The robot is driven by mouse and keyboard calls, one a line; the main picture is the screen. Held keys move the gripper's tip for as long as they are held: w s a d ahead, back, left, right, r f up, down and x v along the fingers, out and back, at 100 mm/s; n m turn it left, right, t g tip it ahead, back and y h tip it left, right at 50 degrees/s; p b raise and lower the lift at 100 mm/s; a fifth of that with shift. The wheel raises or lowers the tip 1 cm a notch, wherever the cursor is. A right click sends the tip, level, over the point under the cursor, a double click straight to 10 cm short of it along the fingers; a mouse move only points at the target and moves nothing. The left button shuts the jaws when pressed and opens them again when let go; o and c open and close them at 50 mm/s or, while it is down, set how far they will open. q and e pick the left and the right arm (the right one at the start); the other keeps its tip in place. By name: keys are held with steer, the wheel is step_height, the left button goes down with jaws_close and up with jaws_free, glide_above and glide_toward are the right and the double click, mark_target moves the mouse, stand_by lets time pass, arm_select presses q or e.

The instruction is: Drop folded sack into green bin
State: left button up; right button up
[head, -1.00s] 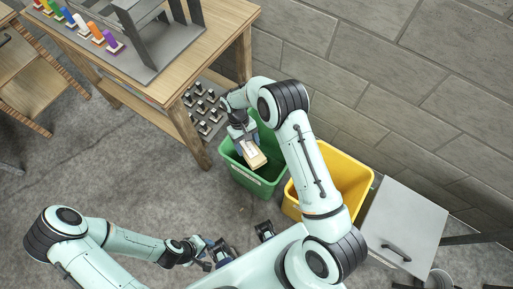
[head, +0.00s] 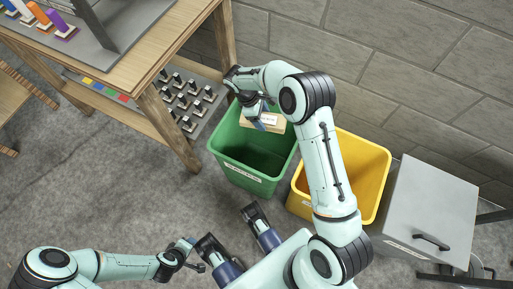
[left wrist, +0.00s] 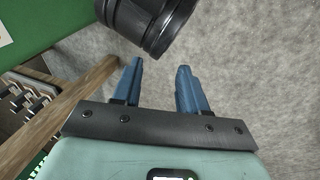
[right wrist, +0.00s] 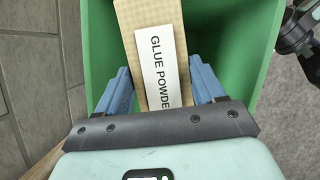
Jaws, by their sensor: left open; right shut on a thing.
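The folded sack (head: 262,123) is a flat tan packet with a white label; in the right wrist view (right wrist: 160,62) the label reads GLUE POWDER. My right gripper (head: 264,117) is shut on it, with a blue finger on each side in the right wrist view (right wrist: 163,85). The green bin (head: 225,155) stands open on the floor. The sack is over the bin's back part in the head view; its exact height above the rim is hard to tell. My left gripper (left wrist: 159,85) is open and empty, low at the left in the head view (head: 188,243).
A yellow bin (head: 373,185) stands right of the green bin, partly behind my right arm. A grey box with a handle (head: 430,215) is farther right. A wooden table (head: 150,60) with a lower shelf of dark clips stands left. A block wall is behind.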

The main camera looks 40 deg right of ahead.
steer(key=shift+f, duration=0.55)
steer(key=shift+f+b, duration=0.8)
steer(key=shift+f, duration=0.1)
step_height(320, 180, down, 2)
steer(key=shift+f+b, duration=0.1)
steer(key=shift+b, duration=0.5)
arm_select(q)
steer(key=shift+y, duration=0.3)
steer(key=f, duration=0.1)
steer(key=w+a+f, duration=0.1)
steer(key=f, duration=0.1)
steer(key=a+f, duration=0.1)
steer(key=shift+w+a+f, duration=0.15)
steer(key=shift+w+f, duration=0.05)
arm_select(e)
steer(key=shift+f, duration=0.35)
steer(key=o, duration=1.2)
steer(key=shift+o, duration=0.2)
arm_select(q)
steer(key=shift+t, duration=0.3)
arm_select(e)
steer(key=shift+r, duration=0.1)
